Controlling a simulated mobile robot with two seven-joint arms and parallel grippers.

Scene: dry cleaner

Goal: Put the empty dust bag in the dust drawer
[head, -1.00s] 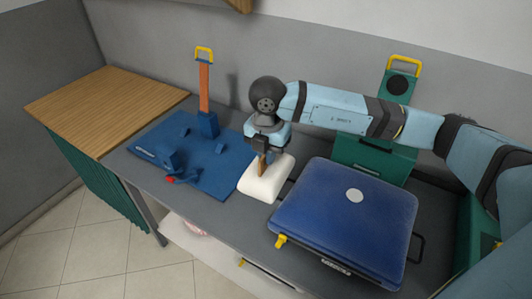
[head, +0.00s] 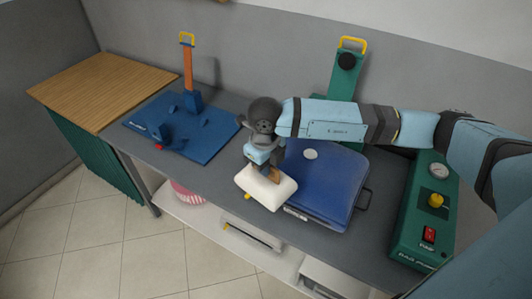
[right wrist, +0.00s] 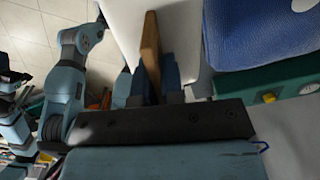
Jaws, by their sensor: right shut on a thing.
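The dust bag is a white, pillow-like bag (head: 262,190) with a brown, flat tab (head: 275,175). My right gripper (head: 268,168) is shut on the brown tab, and the bag hangs below it at the front edge of the grey table. In the right wrist view, the tab (right wrist: 150,48) stands between the blue fingers and the white bag (right wrist: 185,30) lies beyond. I cannot tell for sure which thing is the dust drawer; a grey, open-topped tray (head: 252,243) shows on the low shelf below the table.
A blue pressing pad (head: 325,185) lies right beside the bag. A blue board (head: 185,130) with an orange post is to the left. A green control box (head: 425,215) stands at the right. A pink striped thing (head: 187,192) and white box (head: 335,280) sit below.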

